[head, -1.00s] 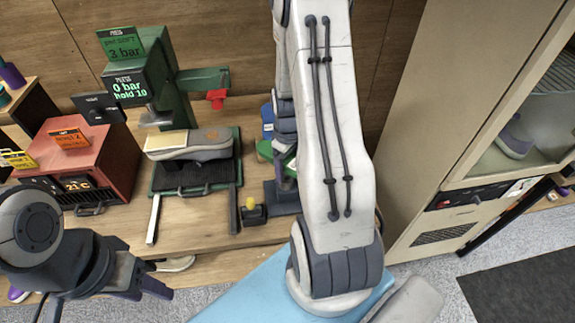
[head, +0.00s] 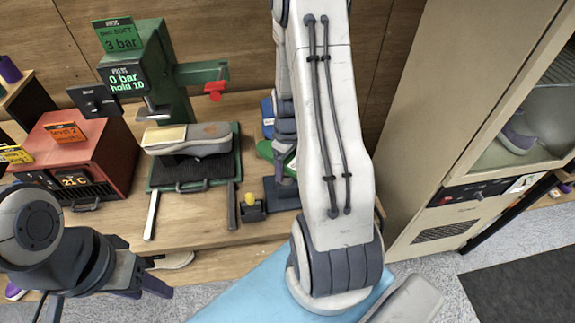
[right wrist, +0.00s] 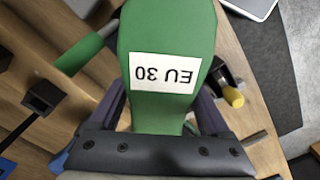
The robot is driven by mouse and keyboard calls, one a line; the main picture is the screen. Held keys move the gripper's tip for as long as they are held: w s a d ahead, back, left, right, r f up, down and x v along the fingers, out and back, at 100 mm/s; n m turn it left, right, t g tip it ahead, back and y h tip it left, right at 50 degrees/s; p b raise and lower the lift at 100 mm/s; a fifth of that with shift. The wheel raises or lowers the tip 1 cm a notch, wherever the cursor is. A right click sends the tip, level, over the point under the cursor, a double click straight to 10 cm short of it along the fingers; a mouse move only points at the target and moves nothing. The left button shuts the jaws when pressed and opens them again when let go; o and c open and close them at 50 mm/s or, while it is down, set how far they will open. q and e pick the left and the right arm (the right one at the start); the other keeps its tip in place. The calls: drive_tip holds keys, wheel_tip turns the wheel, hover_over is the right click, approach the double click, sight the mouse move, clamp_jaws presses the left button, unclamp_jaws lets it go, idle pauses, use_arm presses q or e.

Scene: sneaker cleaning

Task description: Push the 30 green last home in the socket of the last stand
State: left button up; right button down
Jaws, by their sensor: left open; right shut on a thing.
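The green last, with a white label reading EU 30, fills the middle of the right wrist view (right wrist: 170,35). My right gripper (right wrist: 163,108) is shut on it, with a dark finger on each side. In the head view part of the green last (head: 265,150) shows left of my right arm, by the gripper (head: 283,155). A dark blue base (head: 282,195), apparently the last stand, shows below them. The socket is hidden, so I cannot tell how deep the last sits. My left gripper (head: 152,291) is open and empty at the lower left.
A green press (head: 165,75) stands over a tray with a grey-soled shoe (head: 190,138). A red heater box (head: 85,155) is to its left. A yellow knob (head: 249,199) stands beside the dark base. A beige cabinet (head: 430,130) stands on the right.

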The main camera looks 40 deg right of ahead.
drive_tip(key=shift+f, duration=0.35)
unclamp_jaws()
wheel_tip(320, 180, up, 11)
drive_tip(key=shift+f+b, duration=0.2)
drive_tip(key=shift+b, duration=0.65)
